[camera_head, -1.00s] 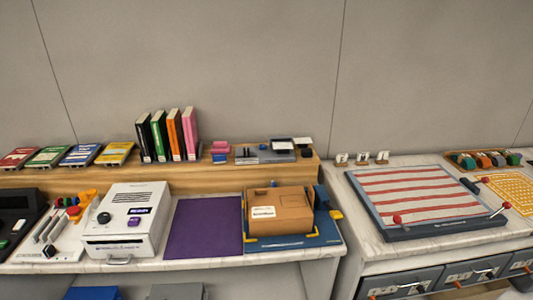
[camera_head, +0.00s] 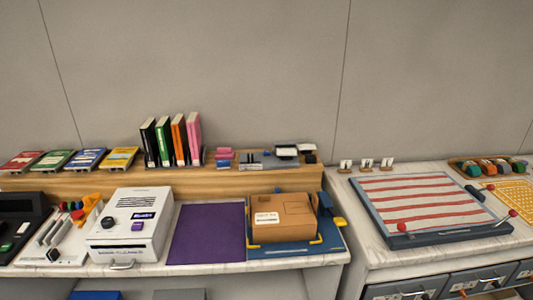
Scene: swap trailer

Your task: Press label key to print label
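A white label printer (camera_head: 130,232) stands on the left counter. Its front has a black round knob (camera_head: 108,223), a small purple display (camera_head: 143,216) with text too small to read, and a purple key (camera_head: 137,227) below the display. A handle sits low on its front edge. A brown cardboard box (camera_head: 283,217) with a white label (camera_head: 266,218) on it sits on a blue base at the right of the counter. Neither of my grippers shows in the head view.
A purple mat (camera_head: 207,235) lies bare between printer and box. A tray of tools (camera_head: 62,234) stands left of the printer. Upright binders (camera_head: 172,141) and flat coloured books stand on the wooden shelf behind. A red-striped board (camera_head: 420,203) lies on the right counter.

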